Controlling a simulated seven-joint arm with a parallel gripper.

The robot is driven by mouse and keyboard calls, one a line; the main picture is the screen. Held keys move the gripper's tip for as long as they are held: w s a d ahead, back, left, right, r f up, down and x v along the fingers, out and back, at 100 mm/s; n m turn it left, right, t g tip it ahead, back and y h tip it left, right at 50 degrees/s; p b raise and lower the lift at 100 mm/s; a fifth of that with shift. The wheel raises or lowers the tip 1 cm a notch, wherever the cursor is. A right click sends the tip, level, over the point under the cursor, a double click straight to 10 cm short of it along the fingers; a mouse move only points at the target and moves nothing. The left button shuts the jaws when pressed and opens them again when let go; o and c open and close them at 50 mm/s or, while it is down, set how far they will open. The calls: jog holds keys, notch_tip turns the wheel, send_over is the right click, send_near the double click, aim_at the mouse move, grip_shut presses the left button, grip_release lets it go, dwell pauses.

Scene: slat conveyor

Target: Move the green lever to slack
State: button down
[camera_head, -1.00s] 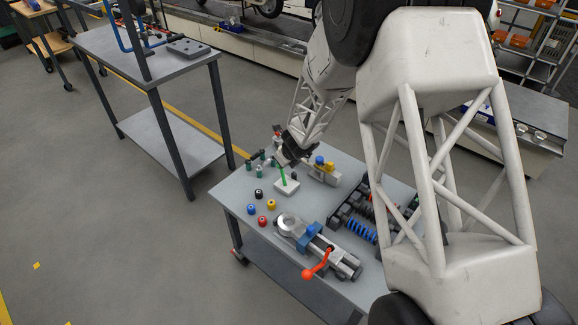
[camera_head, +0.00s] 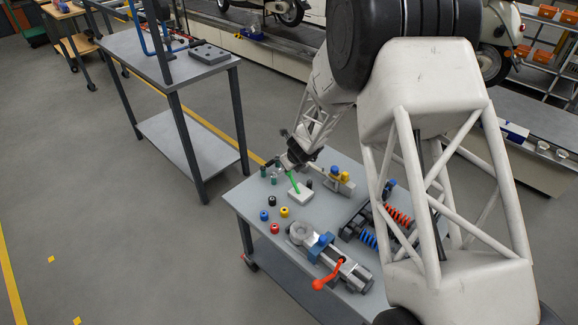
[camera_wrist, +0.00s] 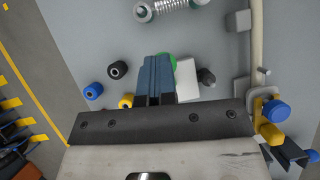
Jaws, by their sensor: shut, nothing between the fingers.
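The green lever (camera_head: 293,181) rises from a small white base block (camera_head: 301,197) on the grey table and leans to the left in the head view. My gripper (camera_head: 284,168) is beside the lever's upper end, its fingertips small and partly hidden there. In the wrist view my gripper (camera_wrist: 156,80) shows its blue-grey fingers shut, with nothing between them. The green lever (camera_wrist: 169,56) shows just behind and right of the fingers, mostly hidden. The white base block (camera_wrist: 188,78) is right of them. I cannot tell whether the fingers touch the lever. No slack marking is readable.
Black, blue, yellow and red knobs (camera_head: 285,212) stand in front of the base. A vise-like fixture with a red-orange handle (camera_head: 328,276) lies at the table's front. Coil springs (camera_head: 398,216) lie to the right. A block with yellow and blue knobs (camera_head: 339,182) stands close beside the lever.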

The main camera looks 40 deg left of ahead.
jog(key=shift+s, duration=0.15)
jog(key=shift+v, duration=0.9)
notch_tip(320, 180, up, 12)
jog(key=shift+s+a+f, duration=0.2)
jog(key=shift+s+a, duration=0.15)
jog(key=shift+s, duration=0.05)
